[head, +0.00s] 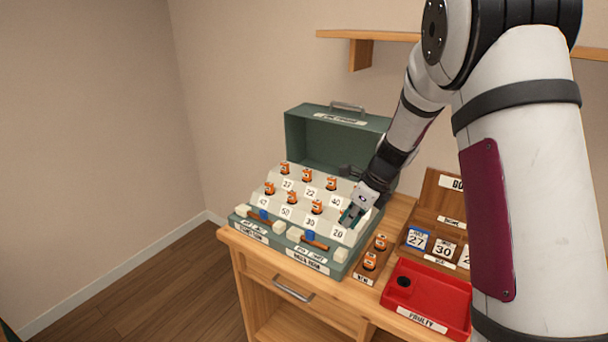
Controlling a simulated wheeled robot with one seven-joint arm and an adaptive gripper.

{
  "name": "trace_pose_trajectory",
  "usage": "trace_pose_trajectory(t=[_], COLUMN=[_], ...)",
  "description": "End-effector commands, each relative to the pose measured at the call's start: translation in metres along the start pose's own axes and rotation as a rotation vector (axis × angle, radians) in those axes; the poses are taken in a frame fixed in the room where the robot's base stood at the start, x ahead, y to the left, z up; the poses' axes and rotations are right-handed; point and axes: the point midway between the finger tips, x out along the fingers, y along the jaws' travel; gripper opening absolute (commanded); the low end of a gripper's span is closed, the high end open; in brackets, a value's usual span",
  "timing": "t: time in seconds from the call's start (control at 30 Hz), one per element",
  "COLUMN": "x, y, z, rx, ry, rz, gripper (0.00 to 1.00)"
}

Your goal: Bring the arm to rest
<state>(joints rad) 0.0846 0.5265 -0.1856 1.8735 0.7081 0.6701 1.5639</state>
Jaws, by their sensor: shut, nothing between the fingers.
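My arm reaches in from the right. My gripper (350,215) is shut and points down at the right end of the stepped rack (338,234) in the green case, just above the label "20". I cannot tell whether it touches the rack. The case's open lid (298,130) stands behind it. Several orange-topped pieces (269,187) stand on the rack's steps above number labels. The gripper and wrist hide part of the rack's right side.
The case stands on a wooden desk (262,250). To its right are a small wooden holder with orange-topped pieces (370,261), a red "FAULTY" tray (440,287) and a wooden board with number cards (444,249). A wall shelf (360,54) is above. Open floor lies left.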

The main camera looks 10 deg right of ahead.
Motion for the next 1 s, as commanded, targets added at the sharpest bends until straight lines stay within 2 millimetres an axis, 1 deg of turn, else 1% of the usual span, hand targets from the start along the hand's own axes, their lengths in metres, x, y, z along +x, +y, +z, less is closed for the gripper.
trace_pose_trajectory(t=[0.07, 0.17, 0.27, 0.3, 0.37, 0.4, 0.47, 0.6, 0.7, 0.87, 1.0], x=[-0.008, -0.029, -0.062, -0.076, -0.097, -0.109, -0.127, -0.165, -0.187, -0.217, -0.235], y=[0.004, 0.017, 0.040, 0.051, 0.068, 0.079, 0.096, 0.136, 0.163, 0.203, 0.233], z=[0.003, 0.008, 0.014, 0.015, 0.015, 0.014, 0.012, 0.001, -0.011, -0.037, -0.065], rx=[-0.034, -0.146, -0.334, -0.421, -0.554, -0.643, -0.775, -1.083, -1.299, -1.642, -1.932], ry=[-0.004, -0.010, -0.015, -0.015, -0.013, -0.010, -0.004, 0.023, 0.053, 0.122, 0.208], rz=[-0.002, -0.006, -0.011, -0.015, -0.021, -0.024, -0.032, -0.049, -0.061, -0.078, -0.084], gripper=[0.00, 0.00, 0.00, 0.00, 0.00, 0.00, 0.00, 0.00, 0.00, 0.00, 0.00])
